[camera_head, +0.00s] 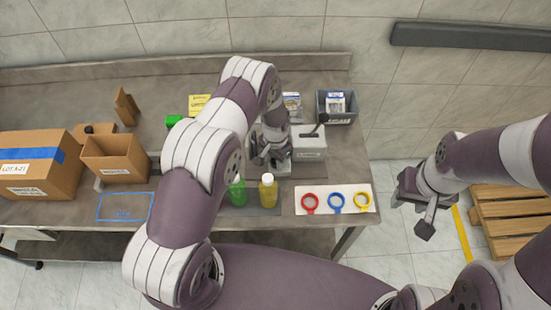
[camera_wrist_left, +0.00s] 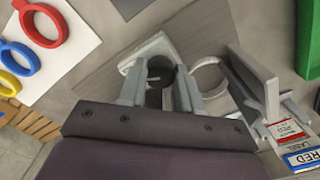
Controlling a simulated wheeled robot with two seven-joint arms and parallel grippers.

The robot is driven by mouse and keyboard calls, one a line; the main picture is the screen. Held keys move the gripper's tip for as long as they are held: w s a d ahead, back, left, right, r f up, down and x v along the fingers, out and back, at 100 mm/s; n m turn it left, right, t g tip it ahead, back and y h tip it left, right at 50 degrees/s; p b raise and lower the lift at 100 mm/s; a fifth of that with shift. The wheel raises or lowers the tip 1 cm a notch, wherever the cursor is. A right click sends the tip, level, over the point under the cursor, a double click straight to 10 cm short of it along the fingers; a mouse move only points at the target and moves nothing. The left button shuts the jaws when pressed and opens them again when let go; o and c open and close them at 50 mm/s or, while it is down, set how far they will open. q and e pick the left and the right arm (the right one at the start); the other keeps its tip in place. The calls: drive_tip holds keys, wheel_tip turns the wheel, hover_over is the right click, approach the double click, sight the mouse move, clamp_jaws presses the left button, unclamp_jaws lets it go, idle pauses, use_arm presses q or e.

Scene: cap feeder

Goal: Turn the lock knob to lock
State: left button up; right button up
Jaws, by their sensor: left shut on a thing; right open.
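My left gripper (camera_head: 268,158) is over the grey fixture near the middle of the table, beside a grey box with a dark lever (camera_head: 308,143). In the left wrist view the left fingers (camera_wrist_left: 160,92) are closed on a dark round part (camera_wrist_left: 161,72), which appears to be the lock knob; the fingers hide much of it. A grey ring-shaped part of the fixture (camera_wrist_left: 208,76) stands beside the fingers. Whether the knob is at its locked position cannot be told. My right gripper (camera_head: 428,212) is open and empty, off the table's right side.
A green bottle (camera_head: 237,192) and a yellow bottle (camera_head: 268,190) stand in front of the left gripper. A white card with red, blue and yellow rings (camera_head: 322,210) lies at the front right. A grey bin (camera_head: 337,107) stands behind. Cardboard boxes (camera_head: 40,165) occupy the left.

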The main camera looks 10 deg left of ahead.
use_arm(q)
drive_tip(key=n+b, duration=0.2)
drive_tip(key=shift+w+f+n, duration=0.1)
drive_tip(key=shift+w+n, duration=0.05)
drive_tip(key=shift+n, duration=0.15)
drive_tip(key=n+b, duration=0.2)
drive_tip(key=shift+n, duration=0.3)
drive_tip(key=n+b, duration=0.2)
drive_tip(key=n, duration=0.1)
drive_tip(key=shift+r+n+b, duration=0.2)
drive_tip(key=shift+n+b, duration=0.45)
drive_tip(key=shift+n, duration=1.05)
drive_tip(key=shift+r, duration=0.1)
drive_tip(key=o, duration=1)
drive_tip(key=shift+o, duration=0.2)
